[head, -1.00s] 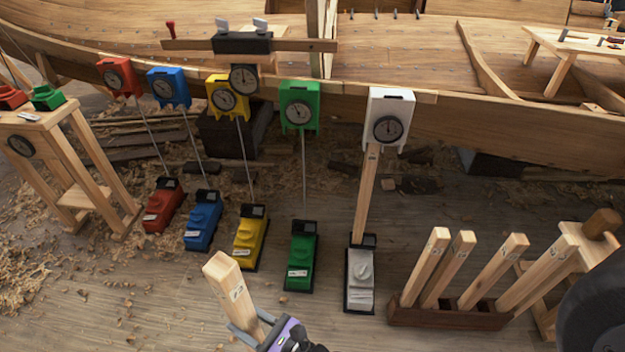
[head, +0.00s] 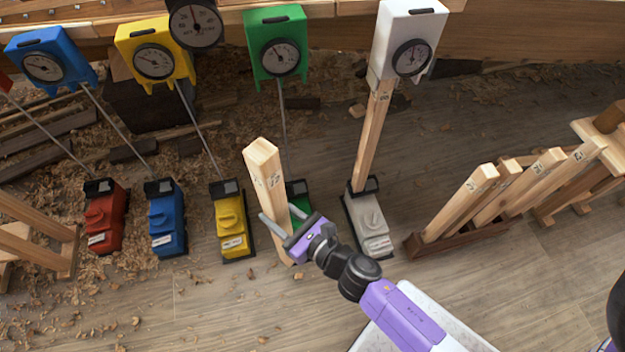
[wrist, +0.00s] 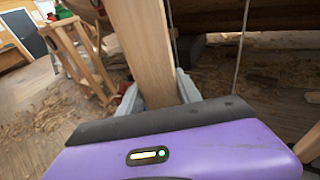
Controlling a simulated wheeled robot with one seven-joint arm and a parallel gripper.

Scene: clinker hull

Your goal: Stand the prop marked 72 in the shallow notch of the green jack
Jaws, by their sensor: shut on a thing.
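My gripper (head: 290,232) is shut around a square wooden prop (head: 268,195), held nearly upright with a slight tilt. The prop (wrist: 148,50) also fills the middle of the wrist view. The green jack's base (head: 299,197) stands on the floor behind the prop, which partly hides it. The green head with a dial (head: 276,45) hangs above on a thin rod. Whether the prop's foot touches the floor is unclear. The jack's notch is hidden.
A white jack (head: 368,222) to the right carries a prop up to a white dial head (head: 410,40). Yellow (head: 232,222), blue (head: 167,220) and red (head: 104,215) jacks stand left. A rack (head: 455,241) of props is at right. Floor in front is mostly clear.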

